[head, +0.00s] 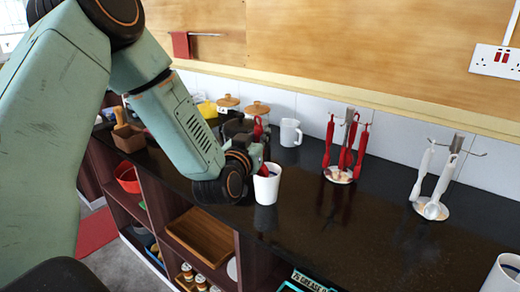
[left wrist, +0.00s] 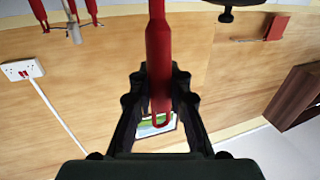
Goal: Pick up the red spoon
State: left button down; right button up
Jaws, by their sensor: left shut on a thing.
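The red spoon (left wrist: 158,40) is between the fingers of my left gripper (left wrist: 158,78) in the left wrist view, its handle running along the jaws. In the head view my left gripper (head: 247,157) is shut on it beside and just above a white cup (head: 266,186). A red part of the spoon (head: 257,127) shows above the gripper, and another red bit shows at the cup's rim. The spoon's bowl is hidden, and I cannot tell whether the spoon is inside the cup. My right gripper is not in view.
A rack of red utensils (head: 345,150) and a rack of white utensils (head: 436,182) stand to the right on the black counter (head: 350,215). A white mug (head: 290,132) and pots with wooden lids (head: 257,108) are behind. Another cup (head: 503,275) is at the lower right corner.

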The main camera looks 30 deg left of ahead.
pick_arm(q)
notch_tip(320, 180, up, 11)
jog(key=shift+r+p, duration=0.1)
jog(key=shift+p, duration=0.65)
jog(key=shift+d, duration=0.1)
